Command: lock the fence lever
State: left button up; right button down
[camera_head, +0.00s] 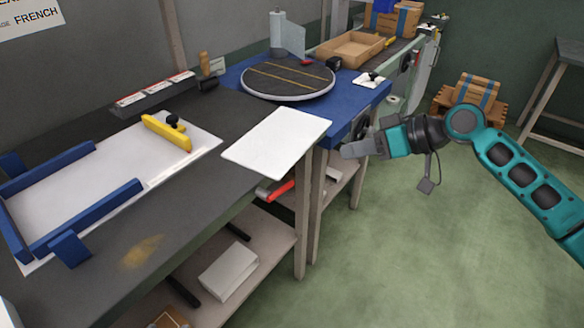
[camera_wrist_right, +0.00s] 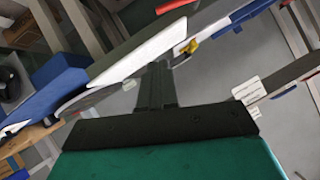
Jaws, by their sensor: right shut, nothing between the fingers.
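The picture has no label naming the fence lever. A yellow bar with a black knob (camera_head: 168,132) lies across the far end of a white board (camera_head: 95,185) framed by blue rails (camera_head: 85,217). A red handle (camera_head: 280,189) sticks out below the table edge, under a white sheet (camera_head: 278,141). My right gripper (camera_head: 348,152) is shut and empty, in the air just right of the table edge and apart from both. Its fingers also show in the right wrist view (camera_wrist_right: 157,85). My left gripper is out of view.
A round turntable (camera_head: 288,79) stands on the blue table section (camera_head: 365,96). Behind it are a wooden tray (camera_head: 350,48) and cardboard boxes. A lower shelf (camera_head: 215,255) holds a white stack (camera_head: 229,271). The green floor (camera_head: 400,250) is clear below my right arm.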

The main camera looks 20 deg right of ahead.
jog(key=shift+s+r, duration=0.1)
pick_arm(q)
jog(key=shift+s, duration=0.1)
pick_arm(e)
jog(key=x, duration=0.9)
jog(key=shift+w+a+b, duration=0.25)
jog(key=shift+a+b, duration=0.1)
jog(key=shift+b, duration=0.05)
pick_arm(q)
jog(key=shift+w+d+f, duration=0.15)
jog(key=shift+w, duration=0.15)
pick_arm(e)
jog(key=f, duration=0.1)
jog(key=a+f, duration=0.1)
jog(key=f, duration=0.2)
jog(key=shift+s+a+f, duration=0.1)
jog(key=shift+a, duration=0.25)
pick_arm(q)
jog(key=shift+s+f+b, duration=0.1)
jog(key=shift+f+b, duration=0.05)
jog(key=shift+b, duration=0.15)
